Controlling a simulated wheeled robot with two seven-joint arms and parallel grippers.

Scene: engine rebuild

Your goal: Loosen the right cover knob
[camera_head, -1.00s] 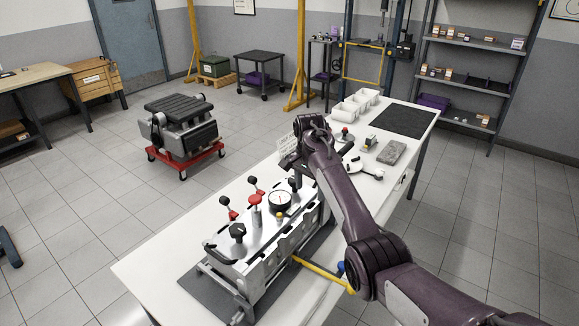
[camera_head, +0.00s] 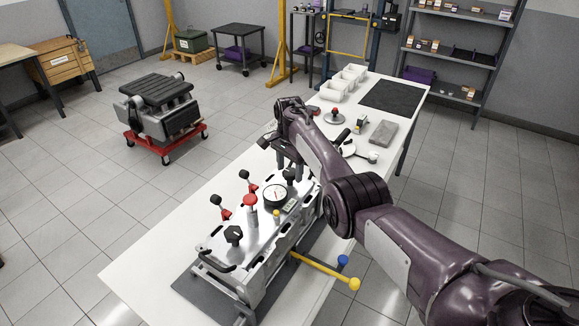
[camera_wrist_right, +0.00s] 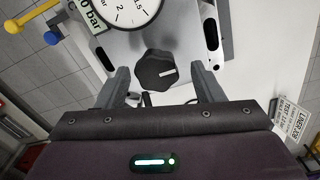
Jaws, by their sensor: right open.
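The black right cover knob (camera_head: 289,175) stands at the far right end of the silver cover (camera_head: 262,229). In the right wrist view the same lobed knob (camera_wrist_right: 157,70), with a white mark on top, shows ahead of the fingers and between their lines. My right gripper (camera_head: 287,160) is open just above this knob, with a finger to each side. No contact shows, and the exact height gap is hard to tell. A second black knob (camera_head: 233,235) stands at the near left end of the cover. My left gripper is out of view.
A pressure gauge (camera_head: 275,195) and red-topped fittings (camera_head: 250,201) stand on the cover close to the knob. A yellow-ended bar (camera_head: 325,270) sticks out in front. Behind are a grey block (camera_head: 370,132) and white bins (camera_head: 343,82). My right arm crosses the table's right side.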

